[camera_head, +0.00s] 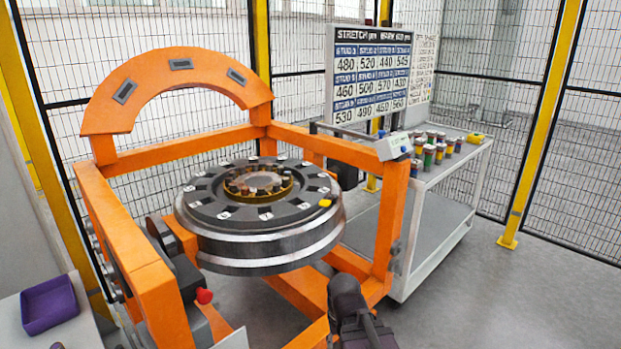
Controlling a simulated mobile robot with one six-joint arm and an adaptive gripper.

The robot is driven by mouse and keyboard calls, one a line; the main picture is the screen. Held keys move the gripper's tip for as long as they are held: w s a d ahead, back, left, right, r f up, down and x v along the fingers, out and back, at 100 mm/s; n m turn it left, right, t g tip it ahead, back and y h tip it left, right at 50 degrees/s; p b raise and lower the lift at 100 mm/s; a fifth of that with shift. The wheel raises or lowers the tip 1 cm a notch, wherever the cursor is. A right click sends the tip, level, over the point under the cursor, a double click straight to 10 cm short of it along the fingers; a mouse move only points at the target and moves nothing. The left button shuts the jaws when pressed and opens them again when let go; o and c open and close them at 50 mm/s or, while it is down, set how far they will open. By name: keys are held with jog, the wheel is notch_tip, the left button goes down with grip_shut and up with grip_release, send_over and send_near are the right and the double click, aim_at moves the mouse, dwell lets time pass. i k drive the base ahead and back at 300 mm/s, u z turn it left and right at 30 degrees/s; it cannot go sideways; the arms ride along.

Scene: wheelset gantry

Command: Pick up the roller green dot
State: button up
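Several small rollers with coloured bands stand upright in a group on the top of the grey cart, right of centre. One roller with a green band (429,156) stands near the front of the group. The dots on the rollers are too small to make out. A dark part that looks like my arm's end with my gripper (350,310) shows at the bottom centre, in front of the orange frame and well away from the rollers. Its fingers cannot be made out, and I see nothing held in it.
The orange gantry (190,142) with a round wheelset (265,240) fills the middle, left of the grey cart (472,160). A display box (394,146) and yellow item (476,138) are on the cart. A purple tray (49,303) lies left. Floor is clear at right.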

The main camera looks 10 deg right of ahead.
aim_at(246, 190)
jog(key=z, duration=0.3)
jog(key=k, duration=1.2)
jog(key=u, duration=0.7)
jog(key=i, duration=1.5)
jog(key=z, duration=0.05)
